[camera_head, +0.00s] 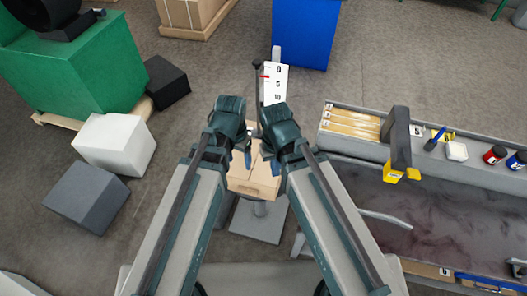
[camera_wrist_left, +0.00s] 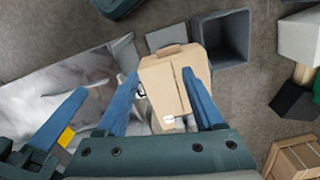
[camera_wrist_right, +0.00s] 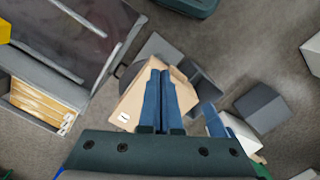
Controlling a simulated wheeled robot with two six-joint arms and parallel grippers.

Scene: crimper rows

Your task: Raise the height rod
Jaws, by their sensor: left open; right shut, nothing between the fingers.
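A white scale board (camera_head: 276,84) with black numbers stands upright beyond my grippers in the head view. A thin dark rod (camera_head: 257,88) with a dark knob on top stands along its left side, with a small red mark near the top. Its lower part is hidden by my grippers. A cardboard box (camera_head: 254,187) sits below on a stand with a grey base plate (camera_head: 259,226). My left gripper (camera_head: 247,156) is open above the box, which shows between and beyond its fingers (camera_wrist_left: 160,74). My right gripper (camera_head: 265,154) is shut and empty over the box (camera_wrist_right: 160,68).
A workbench (camera_head: 470,168) with a parts shelf fills the right side. A dark upright piece with yellow (camera_head: 400,145) rises from it. A blue bin (camera_head: 304,32) stands behind the scale.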

